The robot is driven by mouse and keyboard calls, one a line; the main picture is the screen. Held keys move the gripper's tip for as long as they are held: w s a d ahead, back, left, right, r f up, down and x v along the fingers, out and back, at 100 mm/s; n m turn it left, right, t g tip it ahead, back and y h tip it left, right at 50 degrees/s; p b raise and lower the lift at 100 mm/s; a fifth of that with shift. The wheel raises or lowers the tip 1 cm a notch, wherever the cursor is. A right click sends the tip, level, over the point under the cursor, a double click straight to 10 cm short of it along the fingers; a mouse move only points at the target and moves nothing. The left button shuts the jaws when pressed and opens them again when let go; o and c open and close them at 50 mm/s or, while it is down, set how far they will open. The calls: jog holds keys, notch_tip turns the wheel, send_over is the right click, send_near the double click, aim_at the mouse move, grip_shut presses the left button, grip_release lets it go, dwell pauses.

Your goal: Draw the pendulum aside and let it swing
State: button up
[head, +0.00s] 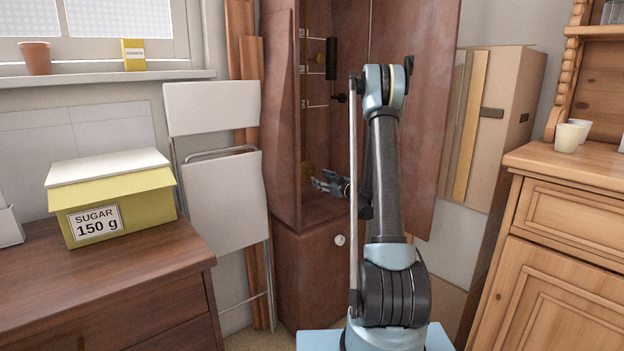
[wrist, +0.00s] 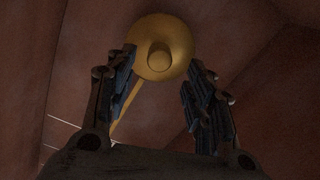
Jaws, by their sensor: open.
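The pendulum's round brass bob (wrist: 172,42) shows in the wrist view, with a knob at its middle and a thin brass rod (wrist: 126,115) running from it down the picture. My gripper (wrist: 160,80) is open, its two fingers apart on either side below the bob, and nothing is between the fingertips. Whether a finger touches the bob cannot be told.
The case door (head: 425,110) stands open to the right behind my arm.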

aim_at(313, 175)
jog(key=x, duration=0.7)
jog(key=shift+w+a, duration=0.1)
grip_shut()
